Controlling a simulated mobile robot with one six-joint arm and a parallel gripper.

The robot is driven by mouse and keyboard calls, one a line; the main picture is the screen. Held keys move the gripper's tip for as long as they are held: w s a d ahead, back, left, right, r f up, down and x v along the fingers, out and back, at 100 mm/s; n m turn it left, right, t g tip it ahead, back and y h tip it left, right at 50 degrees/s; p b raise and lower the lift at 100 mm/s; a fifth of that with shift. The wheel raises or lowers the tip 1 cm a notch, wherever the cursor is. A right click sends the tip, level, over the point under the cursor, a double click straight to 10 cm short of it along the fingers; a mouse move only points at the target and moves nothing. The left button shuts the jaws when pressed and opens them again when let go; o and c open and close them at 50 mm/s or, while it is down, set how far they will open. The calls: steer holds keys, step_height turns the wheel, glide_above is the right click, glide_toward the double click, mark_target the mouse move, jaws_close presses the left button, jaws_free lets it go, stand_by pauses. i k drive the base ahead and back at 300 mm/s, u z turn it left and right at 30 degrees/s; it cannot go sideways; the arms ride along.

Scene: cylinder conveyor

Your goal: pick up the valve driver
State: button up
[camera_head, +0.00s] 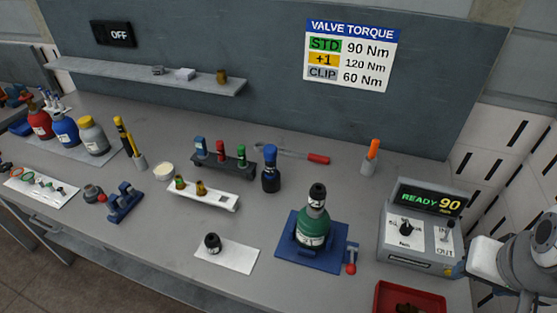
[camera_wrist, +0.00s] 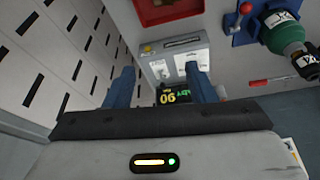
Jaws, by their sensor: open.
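A blue and black upright tool (camera_head: 270,170) stands on the bench behind the green cylinder; it may be the valve driver, but I cannot tell for sure. A long tool with a red handle (camera_head: 318,159) lies near the back wall; its red handle also shows in the wrist view (camera_wrist: 260,83). The green cylinder (camera_head: 313,232) with a black top sits in a blue holder (camera_head: 288,255). In the wrist view my gripper (camera_wrist: 160,70) is open and empty, its blue fingers apart over the controller box. My arm shows at the right edge of the head view.
The controller box (camera_head: 421,255) reads READY 90, near my arm. A red tray (camera_head: 383,302) is at the front edge. A dark rack (camera_head: 237,172) holds blue, red and green pieces; a white rack (camera_head: 216,201) is before it. An orange-topped holder (camera_head: 369,163) stands behind.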

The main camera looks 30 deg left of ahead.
mark_target(270, 151)
steer(key=k, duration=1.4)
steer(key=z, duration=0.6)
steer(key=i, duration=1.2)
steer(key=u, duration=2.3)
steer(key=i, duration=0.5)
steer(key=z, duration=0.15)
